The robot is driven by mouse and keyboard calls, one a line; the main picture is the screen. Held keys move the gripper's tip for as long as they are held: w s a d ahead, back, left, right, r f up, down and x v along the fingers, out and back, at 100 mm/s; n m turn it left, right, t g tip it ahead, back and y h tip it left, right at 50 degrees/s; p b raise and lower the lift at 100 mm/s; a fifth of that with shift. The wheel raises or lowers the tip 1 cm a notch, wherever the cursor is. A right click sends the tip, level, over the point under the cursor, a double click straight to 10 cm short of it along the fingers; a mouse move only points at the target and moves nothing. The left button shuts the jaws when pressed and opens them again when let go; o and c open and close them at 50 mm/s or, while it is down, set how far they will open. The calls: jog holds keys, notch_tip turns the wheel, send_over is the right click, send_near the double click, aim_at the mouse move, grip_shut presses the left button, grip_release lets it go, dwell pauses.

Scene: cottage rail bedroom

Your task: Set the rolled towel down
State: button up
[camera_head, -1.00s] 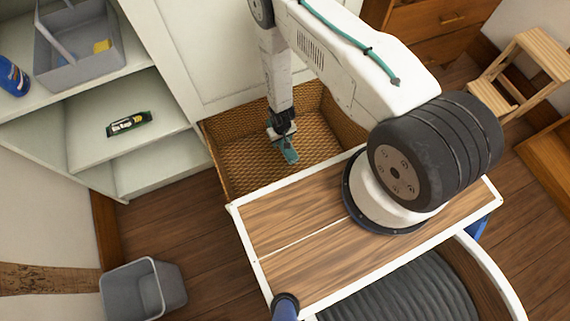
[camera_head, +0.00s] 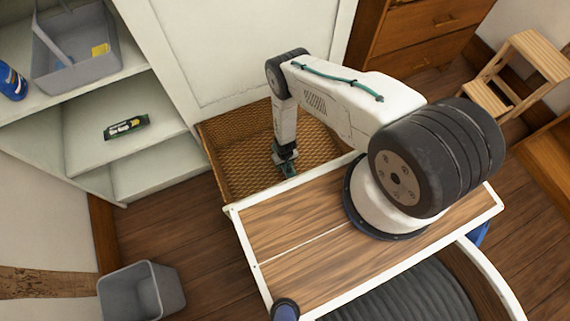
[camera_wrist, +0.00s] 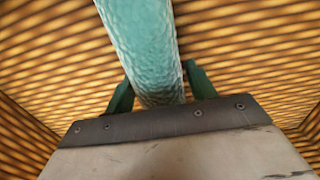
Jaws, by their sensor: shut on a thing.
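The rolled towel (camera_wrist: 142,45) is a teal roll with a textured surface. In the wrist view it runs from the top edge down between the two green fingers of my gripper (camera_wrist: 160,88), which is shut on it. In the head view my gripper (camera_head: 288,170) is low inside a woven basket (camera_head: 235,168). The towel is mostly hidden there by the gripper and wrist. The basket's woven inside fills the background of the wrist view. I cannot tell whether the towel touches the basket's bottom.
A white cabinet front (camera_head: 240,50) stands right behind the basket. White shelves (camera_head: 90,118) at the left hold a grey caddy (camera_head: 75,70) and a dark packet (camera_head: 126,127). A grey bin (camera_head: 140,290) stands on the floor. A wooden step stool (camera_head: 490,98) is at the right.

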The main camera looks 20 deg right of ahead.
jog(key=shift+f, duration=0.4)
jog(key=shift+f, duration=0.1)
jog(key=o, duration=1.1)
notch_tip(320, 180, up, 12)
jog(key=shift+r, duration=0.1)
jog(key=shift+w, duration=0.1)
